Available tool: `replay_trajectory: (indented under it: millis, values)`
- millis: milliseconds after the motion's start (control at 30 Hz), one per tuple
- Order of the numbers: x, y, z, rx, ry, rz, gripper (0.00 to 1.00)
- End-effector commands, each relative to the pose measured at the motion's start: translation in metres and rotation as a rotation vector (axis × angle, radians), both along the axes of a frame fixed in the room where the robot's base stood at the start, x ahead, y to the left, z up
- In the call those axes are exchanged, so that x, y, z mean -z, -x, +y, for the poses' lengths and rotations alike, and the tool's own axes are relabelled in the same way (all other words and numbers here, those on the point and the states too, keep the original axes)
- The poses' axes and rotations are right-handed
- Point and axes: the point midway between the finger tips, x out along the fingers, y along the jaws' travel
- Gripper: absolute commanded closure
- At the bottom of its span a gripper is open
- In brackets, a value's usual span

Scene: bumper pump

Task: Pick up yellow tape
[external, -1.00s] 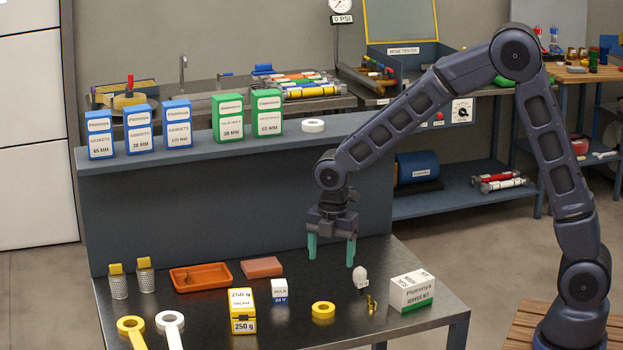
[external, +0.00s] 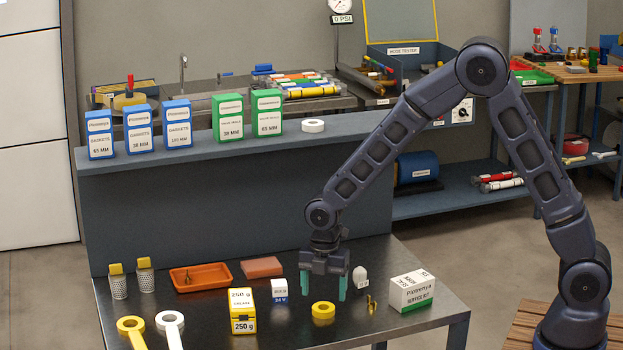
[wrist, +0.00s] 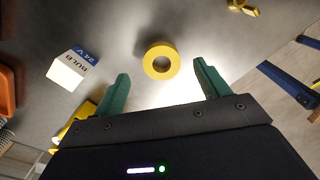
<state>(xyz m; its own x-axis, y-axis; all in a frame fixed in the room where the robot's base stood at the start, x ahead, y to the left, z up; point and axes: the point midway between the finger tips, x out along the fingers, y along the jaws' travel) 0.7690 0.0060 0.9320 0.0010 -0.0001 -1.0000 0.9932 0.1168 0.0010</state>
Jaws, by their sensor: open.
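The yellow tape (external: 323,311) is a small ring lying flat on the dark metal table, between the yellow grease box and the brass fitting. In the wrist view the yellow tape (wrist: 161,61) lies ahead of the fingers, between their lines. My gripper (external: 324,297) is open and empty, its green fingers pointing down above the table close to the tape. In the wrist view both fingers of my gripper (wrist: 161,88) are spread apart with nothing between them. Its exact height over the tape is hard to tell.
A white-blue bulb box (external: 280,291) and the yellow grease box (external: 242,311) stand left of the tape. A bulb (external: 360,279), a brass fitting (external: 371,304) and a service kit box (external: 412,292) are right. A raised shelf (external: 240,150) stands behind.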

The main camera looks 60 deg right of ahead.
Motion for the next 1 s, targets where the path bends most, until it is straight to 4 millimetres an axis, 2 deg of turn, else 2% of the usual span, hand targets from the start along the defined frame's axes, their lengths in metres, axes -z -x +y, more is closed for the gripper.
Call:
replay_trajectory:
  millis: [233, 500, 533, 767, 1000]
  values:
    - [0.034, 0.003, 0.005, 0.000, 0.000, 0.004, 0.25]
    - [0.039, 0.002, 0.004, 0.000, 0.000, 0.000, 0.25]
    - [0.039, 0.002, 0.004, 0.000, 0.000, 0.000, 0.27]
    - [0.039, 0.002, 0.004, 0.000, 0.000, 0.000, 0.73]
    - [0.039, 0.002, 0.004, 0.000, 0.000, 0.000, 0.73]
